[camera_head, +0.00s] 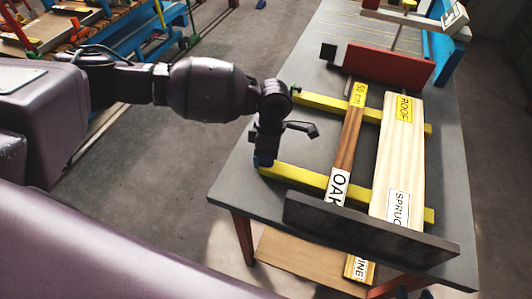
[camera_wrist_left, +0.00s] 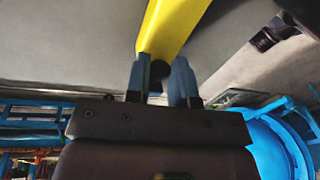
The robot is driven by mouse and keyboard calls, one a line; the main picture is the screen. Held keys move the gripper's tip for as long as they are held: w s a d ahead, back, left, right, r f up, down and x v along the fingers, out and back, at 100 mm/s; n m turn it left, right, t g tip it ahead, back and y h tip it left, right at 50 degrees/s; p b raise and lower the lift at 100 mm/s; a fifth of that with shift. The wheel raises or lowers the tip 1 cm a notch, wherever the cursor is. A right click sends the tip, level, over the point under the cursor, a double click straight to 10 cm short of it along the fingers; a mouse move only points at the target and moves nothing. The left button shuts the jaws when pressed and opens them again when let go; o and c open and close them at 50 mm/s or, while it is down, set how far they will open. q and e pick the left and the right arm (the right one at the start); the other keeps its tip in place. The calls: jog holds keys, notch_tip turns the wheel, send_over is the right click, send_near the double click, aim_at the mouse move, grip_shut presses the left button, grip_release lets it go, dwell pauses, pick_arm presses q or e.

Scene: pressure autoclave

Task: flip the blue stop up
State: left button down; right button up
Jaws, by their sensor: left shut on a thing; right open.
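My left gripper (camera_head: 266,153) reaches down at the left end of the near yellow bar (camera_head: 305,178). A small blue piece, apparently the blue stop (camera_head: 264,162), shows at its tips there. The gripper and the bar's end hide most of it, so I cannot tell its tilt. In the left wrist view, the two fingers (camera_wrist_left: 162,85) stand close on either side of a small dark round part at the end of the yellow bar (camera_wrist_left: 172,25). The gripper is shut on the stop. My right gripper is not in view.
A grey table (camera_head: 245,185) carries an OAK board (camera_head: 347,150) and a wide SPRUCE board (camera_head: 400,150) across the yellow bars. A dark fence (camera_head: 365,228) stands at the near edge and a red block (camera_head: 385,68) at the back. The left table surface is mostly clear.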

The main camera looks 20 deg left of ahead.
pick_arm(q)
jog(key=shift+d+f+y, duration=0.1)
jog(key=shift+d+y, duration=0.1)
jog(key=shift+y, duration=0.3)
jog(key=c, duration=1)
grip_release()
jog(key=v, duration=1)
jog(key=shift+r+p, duration=0.35)
jog(key=shift+r, duration=0.05)
